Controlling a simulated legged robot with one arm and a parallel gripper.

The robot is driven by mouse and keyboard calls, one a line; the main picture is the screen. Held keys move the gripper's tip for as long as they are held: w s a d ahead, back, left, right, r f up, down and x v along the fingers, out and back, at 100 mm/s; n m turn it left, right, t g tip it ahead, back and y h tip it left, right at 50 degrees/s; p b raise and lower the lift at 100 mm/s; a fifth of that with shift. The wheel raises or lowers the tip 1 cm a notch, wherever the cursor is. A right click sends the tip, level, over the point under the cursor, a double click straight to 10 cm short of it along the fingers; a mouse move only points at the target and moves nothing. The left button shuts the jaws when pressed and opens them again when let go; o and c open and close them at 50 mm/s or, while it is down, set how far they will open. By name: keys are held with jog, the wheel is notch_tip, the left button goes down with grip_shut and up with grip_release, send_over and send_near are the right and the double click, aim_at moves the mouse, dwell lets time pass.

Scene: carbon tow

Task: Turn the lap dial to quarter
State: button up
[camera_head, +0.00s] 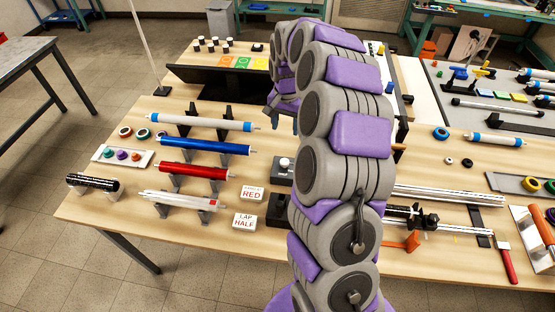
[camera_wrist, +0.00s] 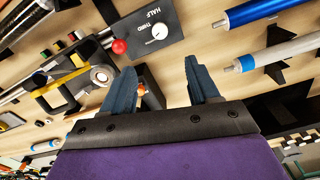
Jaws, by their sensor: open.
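The dial (camera_wrist: 159,32) is a round white knob on a dark box (camera_wrist: 136,28) in the wrist view. HALF and THIRD are printed beside it; no quarter mark is legible, and its exact pointing is too small to tell. My gripper (camera_wrist: 163,66) is open and empty, its two dark blue fingers apart, with the dial beyond the gap between their tips and no contact visible. In the head view my arm hides much of the bench middle. A dark box with a pale knob (camera_head: 284,163) shows left of it. A white card (camera_head: 244,221) reads LAP HALF.
A red ball knob (camera_wrist: 120,46) stands close to the dial. Another card (camera_head: 252,194) reads RED. Rails and a red-handled tool (camera_head: 507,262) lie at the right.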

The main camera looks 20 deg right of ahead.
aim_at(285, 161)
notch_tip(285, 161, down, 16)
jog(key=shift+f+b, duration=0.15)
jog(key=shift+b, duration=1.05)
jog(key=shift+c, duration=0.2)
jog(key=c, duration=1)
jog(key=shift+n+p, duration=0.3)
jog(key=shift+p, duration=0.2)
jog(key=shift+n+p, duration=0.5)
jog(key=shift+n, duration=0.2)
jog(key=o, duration=1)
jog(key=shift+o, duration=0.2)
